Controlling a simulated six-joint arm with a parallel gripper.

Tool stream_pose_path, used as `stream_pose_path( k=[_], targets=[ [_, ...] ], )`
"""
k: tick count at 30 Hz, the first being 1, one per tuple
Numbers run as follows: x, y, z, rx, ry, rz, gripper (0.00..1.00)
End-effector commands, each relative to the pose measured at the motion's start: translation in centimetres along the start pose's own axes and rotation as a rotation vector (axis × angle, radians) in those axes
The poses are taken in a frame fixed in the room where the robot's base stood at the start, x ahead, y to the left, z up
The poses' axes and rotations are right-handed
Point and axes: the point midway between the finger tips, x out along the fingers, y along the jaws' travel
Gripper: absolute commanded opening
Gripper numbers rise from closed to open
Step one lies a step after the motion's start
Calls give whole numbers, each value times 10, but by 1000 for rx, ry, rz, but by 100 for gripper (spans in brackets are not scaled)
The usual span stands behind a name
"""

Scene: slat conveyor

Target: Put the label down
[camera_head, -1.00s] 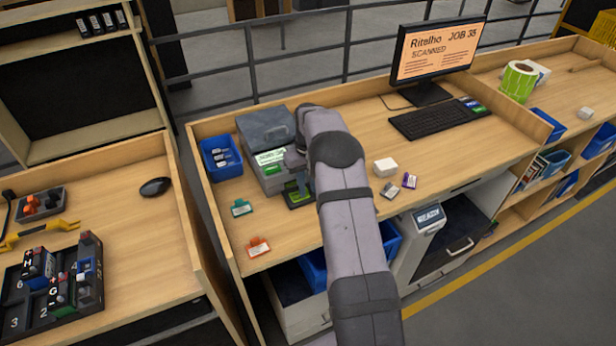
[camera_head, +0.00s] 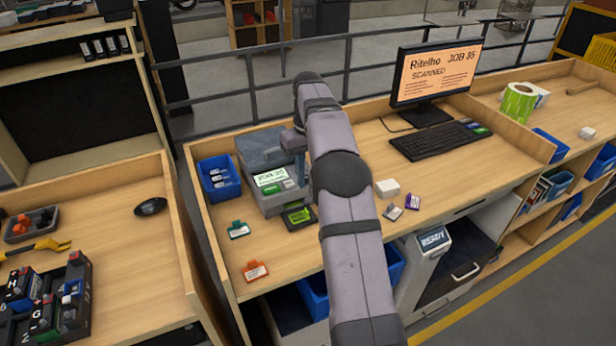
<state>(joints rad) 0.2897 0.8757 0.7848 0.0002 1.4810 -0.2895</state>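A green tag (camera_head: 238,230) and an orange tag (camera_head: 254,271) lie flat on the desk to the left. Two small purple-and-white pieces (camera_head: 412,202) lie right of my arm. I cannot tell which of these is the label. My gripper (camera_head: 292,142) is raised beside the machine, above the pad and apart from it. My arm mostly hides its fingers and anything between them.
A blue bin (camera_head: 218,178) stands left of the machine. A white block (camera_head: 387,188), keyboard (camera_head: 440,140) and monitor (camera_head: 434,75) reading SCANNED are to the right. The front desk between the orange tag and my arm is clear. A left bench holds a black tray (camera_head: 45,300).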

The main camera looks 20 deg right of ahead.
Motion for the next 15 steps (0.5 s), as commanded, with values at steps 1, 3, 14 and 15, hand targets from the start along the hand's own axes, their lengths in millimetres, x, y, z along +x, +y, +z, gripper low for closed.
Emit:
stream_pose_path(
  k=[1,3,14,15],
  targets=[
    [-1,0,0,0,0,0,22],
    [-1,0,0,0,-1,0,22],
    [-3,-18,11,-3,-1,0,22],
    [-4,-23,15,-4,0,0,22]
  ],
)
